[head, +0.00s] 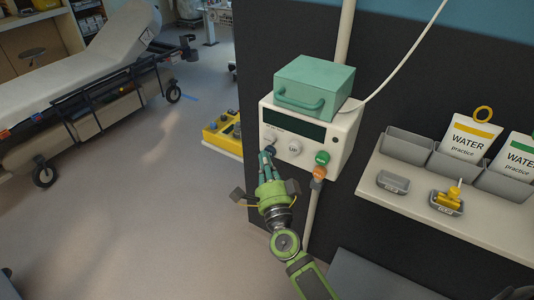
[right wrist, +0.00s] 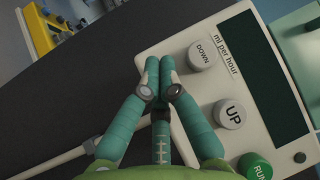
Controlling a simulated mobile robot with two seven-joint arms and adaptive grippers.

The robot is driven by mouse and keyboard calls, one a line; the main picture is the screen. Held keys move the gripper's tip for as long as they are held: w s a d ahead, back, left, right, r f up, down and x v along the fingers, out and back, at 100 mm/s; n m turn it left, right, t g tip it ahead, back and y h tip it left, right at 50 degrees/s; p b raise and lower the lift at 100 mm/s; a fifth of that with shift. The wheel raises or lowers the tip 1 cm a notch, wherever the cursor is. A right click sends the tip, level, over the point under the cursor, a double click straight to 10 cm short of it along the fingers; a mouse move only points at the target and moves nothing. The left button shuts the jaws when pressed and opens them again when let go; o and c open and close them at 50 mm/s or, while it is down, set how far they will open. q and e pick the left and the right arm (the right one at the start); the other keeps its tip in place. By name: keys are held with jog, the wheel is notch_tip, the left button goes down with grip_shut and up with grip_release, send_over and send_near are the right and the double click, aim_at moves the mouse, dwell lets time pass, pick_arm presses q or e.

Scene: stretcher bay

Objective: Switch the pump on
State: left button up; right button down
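The pump (head: 345,133) is a white box on a pole against a dark wall, with a dark display (head: 293,124). Its front has a DOWN button (right wrist: 203,55), an UP button (head: 294,147) and a green RUN button (head: 321,158). My right gripper (head: 267,155) is at the lower left of the pump front. In the right wrist view, its teal fingers (right wrist: 160,72) are together and empty, beside the DOWN button near the casing edge. I cannot tell whether they touch the casing. No switch marked for power shows. My left gripper is not in view.
A green box with a handle (head: 315,82) sits on the pump. A shelf (head: 420,190) with bins and WATER bags is at right. A stretcher (head: 95,70) stands far left.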

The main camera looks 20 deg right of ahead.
jog(key=shift+w+d, duration=0.2)
jog(key=shift+d, duration=0.1)
jog(key=shift+s+a, duration=0.3)
dwell(0.3)
jog(key=s+a, duration=0.3)
jog(key=a, duration=0.1)
jog(key=shift+s+a+p, duration=0.35)
jog(key=shift+a+p, duration=0.05)
jog(key=shift+p, duration=0.05)
jog(key=shift+f, duration=0.1)
dwell(2.1)
